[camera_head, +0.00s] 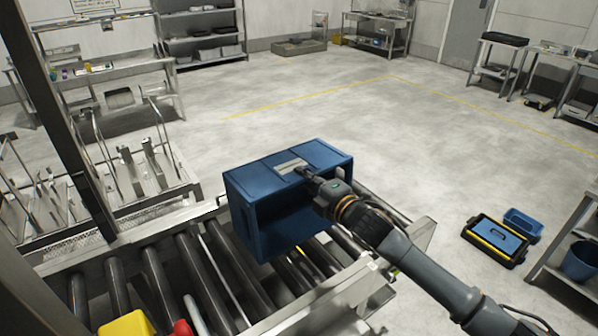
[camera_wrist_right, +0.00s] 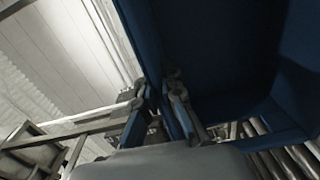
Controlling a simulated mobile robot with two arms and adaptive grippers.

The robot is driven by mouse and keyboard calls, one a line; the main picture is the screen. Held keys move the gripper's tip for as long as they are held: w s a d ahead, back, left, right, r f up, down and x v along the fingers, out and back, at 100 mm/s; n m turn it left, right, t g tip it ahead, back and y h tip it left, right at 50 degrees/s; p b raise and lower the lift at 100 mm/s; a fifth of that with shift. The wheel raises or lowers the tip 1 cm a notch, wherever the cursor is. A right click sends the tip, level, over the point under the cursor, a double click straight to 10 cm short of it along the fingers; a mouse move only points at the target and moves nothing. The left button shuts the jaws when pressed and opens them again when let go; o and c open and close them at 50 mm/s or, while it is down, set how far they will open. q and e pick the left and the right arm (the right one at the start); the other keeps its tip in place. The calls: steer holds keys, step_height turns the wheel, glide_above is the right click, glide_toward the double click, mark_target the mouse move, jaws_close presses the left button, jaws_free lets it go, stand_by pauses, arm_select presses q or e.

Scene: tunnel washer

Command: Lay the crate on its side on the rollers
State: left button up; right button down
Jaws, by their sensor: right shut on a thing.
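The blue crate (camera_head: 249,208) is at the right part of the roller conveyor (camera_head: 183,262) in the head view. It stands on its side, with its open side facing toward me. My right gripper (camera_head: 310,176) is shut on its upper wall near the front edge. In the right wrist view, the fingers (camera_wrist_right: 160,105) close on both sides of the wall of the crate (camera_wrist_right: 225,60). The crate's lower edge is close over the rollers; I cannot tell whether it touches them. My left gripper is not in view.
A yellow object (camera_head: 127,325) and a red one (camera_head: 182,328) show at the lower left. A metal post (camera_head: 62,120) rises at the left. A black and yellow case (camera_head: 495,241) and a blue bin (camera_head: 523,222) lie on the floor at right.

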steer(key=shift+w+d+f, duration=0.1)
steer(key=shift+d, duration=0.1)
steer(key=shift+f+b, duration=3.75)
steer(key=shift+f, duration=0.85)
